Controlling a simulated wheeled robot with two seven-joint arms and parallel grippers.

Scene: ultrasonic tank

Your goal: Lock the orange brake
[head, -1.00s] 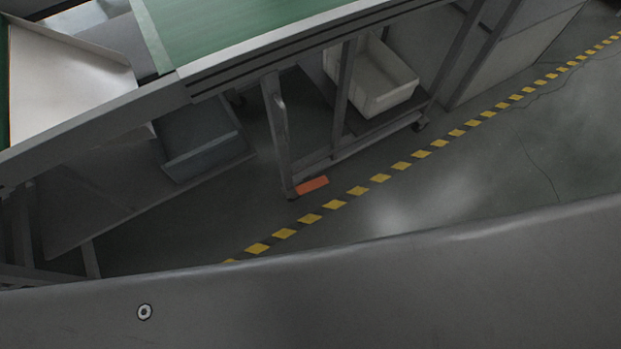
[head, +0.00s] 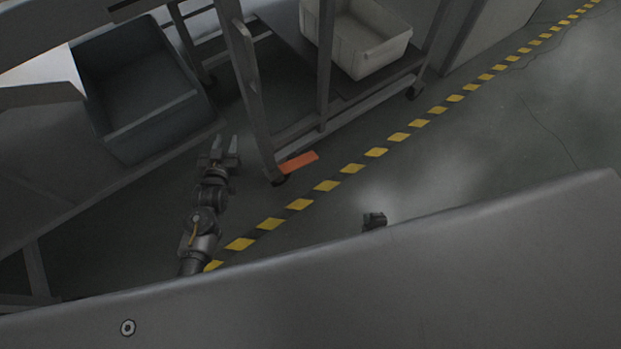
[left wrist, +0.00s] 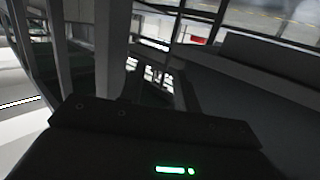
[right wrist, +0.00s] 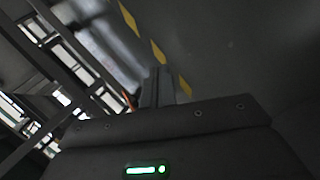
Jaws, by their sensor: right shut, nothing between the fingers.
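The orange brake (head: 298,163) is a flat pedal at the foot of the grey trolley frame's near leg, just above a caster (head: 278,181). A small orange sliver of it (right wrist: 128,102) shows beside the fingers in the right wrist view. My left gripper (head: 226,148) is low, left of the brake and apart from it. Its fingers are spread and empty, as the left wrist view (left wrist: 161,85) also shows. My right gripper (head: 375,219) is right of and nearer than the brake, mostly hidden behind my body. Its fingers (right wrist: 158,85) are together, with nothing between them.
A grey-blue bin (head: 150,125) sits on a low shelf at left. A white bin (head: 365,50) stands on the trolley's lower shelf. Yellow-black floor tape (head: 327,186) runs diagonally past the brake. The floor (head: 470,150) to the right is clear.

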